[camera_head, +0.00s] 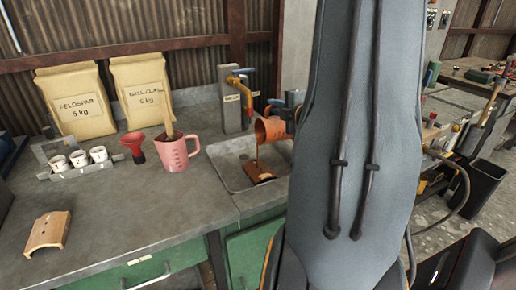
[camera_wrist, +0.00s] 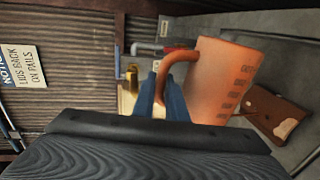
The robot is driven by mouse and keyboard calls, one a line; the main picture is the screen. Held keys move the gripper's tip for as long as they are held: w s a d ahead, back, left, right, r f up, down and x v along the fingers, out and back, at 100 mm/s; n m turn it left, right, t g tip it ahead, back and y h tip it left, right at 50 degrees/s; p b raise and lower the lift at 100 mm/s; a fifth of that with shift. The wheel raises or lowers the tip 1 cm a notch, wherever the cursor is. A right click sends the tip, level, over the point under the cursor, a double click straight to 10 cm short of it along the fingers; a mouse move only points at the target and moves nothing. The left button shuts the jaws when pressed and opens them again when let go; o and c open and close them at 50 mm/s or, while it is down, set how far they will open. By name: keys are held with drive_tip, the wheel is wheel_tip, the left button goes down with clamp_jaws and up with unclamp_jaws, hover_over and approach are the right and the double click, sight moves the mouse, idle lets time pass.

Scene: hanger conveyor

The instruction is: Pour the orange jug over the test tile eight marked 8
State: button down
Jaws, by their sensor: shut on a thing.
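The orange jug (camera_head: 271,129) is tilted over the sink, mouth to the left and down. It also shows in the wrist view (camera_wrist: 226,84), with measuring marks on its side. My gripper (camera_wrist: 160,92) is shut on the jug's handle (camera_wrist: 178,60); in the head view the gripper is partly hidden behind my arm. A thin brown stream (camera_head: 257,151) falls from the jug's lip onto a brown curved tile (camera_head: 260,171) in the sink. In the wrist view this tile (camera_wrist: 272,112) shows a pale patch. I cannot read a number on it.
The grey sink (camera_head: 222,160) sits in the bench beside a tap (camera_head: 240,88). Two sacks (camera_head: 77,100) stand behind.

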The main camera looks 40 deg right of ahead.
drive_tip(key=shift+w+a+f+n+b, duration=0.15)
drive_tip(key=shift+a+n+b, duration=0.25)
drive_tip(key=shift+a+b, duration=0.25)
drive_tip(key=shift+w+a+r+n+b, duration=0.2)
drive_tip(key=shift+a+n+b, duration=0.35)
drive_tip(key=shift+b, duration=0.4)
idle(0.4)
drive_tip(key=d+m+p, duration=0.1)
drive_tip(key=p, duration=0.1)
drive_tip(key=s+d+r+m+p, duration=0.1)
drive_tip(key=d+p, duration=0.1)
drive_tip(key=d+m+p, duration=0.2)
drive_tip(key=shift+s+d+r+y+p, duration=0.2)
drive_tip(key=shift+s+r+y+p, duration=0.05)
drive_tip(key=shift+y+p, duration=0.1)
drive_tip(key=shift+d, duration=0.15)
drive_tip(key=shift+f, duration=0.1)
drive_tip(key=shift+m, duration=0.25)
